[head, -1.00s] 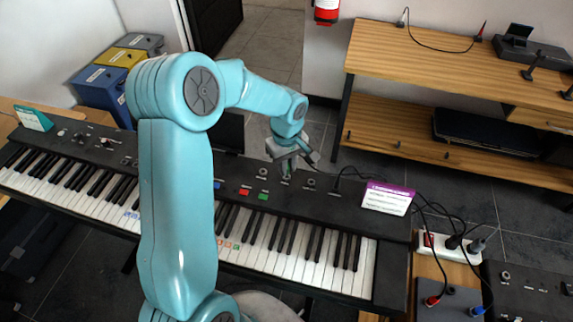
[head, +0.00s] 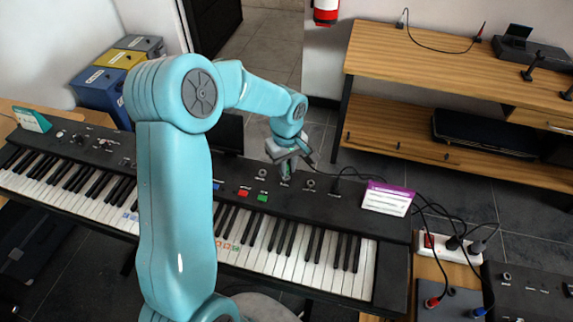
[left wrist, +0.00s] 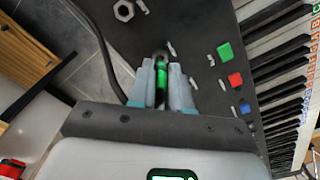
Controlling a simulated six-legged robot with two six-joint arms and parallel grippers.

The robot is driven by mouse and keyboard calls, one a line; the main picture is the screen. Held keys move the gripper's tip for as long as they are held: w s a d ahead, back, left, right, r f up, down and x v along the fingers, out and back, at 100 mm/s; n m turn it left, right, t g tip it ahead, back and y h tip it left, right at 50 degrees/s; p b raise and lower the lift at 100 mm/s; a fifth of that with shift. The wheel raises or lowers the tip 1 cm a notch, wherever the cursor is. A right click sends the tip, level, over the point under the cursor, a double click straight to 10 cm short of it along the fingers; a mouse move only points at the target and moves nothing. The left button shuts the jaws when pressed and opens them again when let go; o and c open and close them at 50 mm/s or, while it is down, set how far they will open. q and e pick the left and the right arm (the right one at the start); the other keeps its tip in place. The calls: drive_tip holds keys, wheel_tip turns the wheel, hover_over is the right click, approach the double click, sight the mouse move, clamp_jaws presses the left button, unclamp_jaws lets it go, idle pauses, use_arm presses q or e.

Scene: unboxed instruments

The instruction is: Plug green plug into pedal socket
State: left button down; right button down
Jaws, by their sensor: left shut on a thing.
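My left gripper (head: 286,171) is over the rear panel of the black keyboard (head: 225,175), among its round sockets. In the left wrist view, its two grey fingers (left wrist: 161,92) are shut on a green plug (left wrist: 160,82), whose front end points at the panel. A dark round spot lies just past the plug tip, and I cannot tell whether the tip touches or enters a socket. A hex-nut socket (left wrist: 124,10) lies farther along the panel. Another socket (head: 310,183) shows right of the gripper. The socket labels are too small to read. My right gripper is not seen.
A red button (left wrist: 235,80) and a green button (left wrist: 224,52) sit beside the gripper. A purple-topped card (head: 388,198) stands on the keyboard's right end. A power strip (head: 449,247) with cables lies farther right. A wooden bench (head: 440,60) stands behind.

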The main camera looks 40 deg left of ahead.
use_arm(q)
drive_tip(key=shift+s+f+b, duration=0.1)
drive_tip(key=shift+f+b, duration=0.95)
drive_tip(key=shift+f, duration=0.15)
idle(0.4)
drive_tip(key=c, duration=1)
unclamp_jaws()
wheel_tip(320, 180, up, 16)
drive_tip(key=shift+r, duration=0.15)
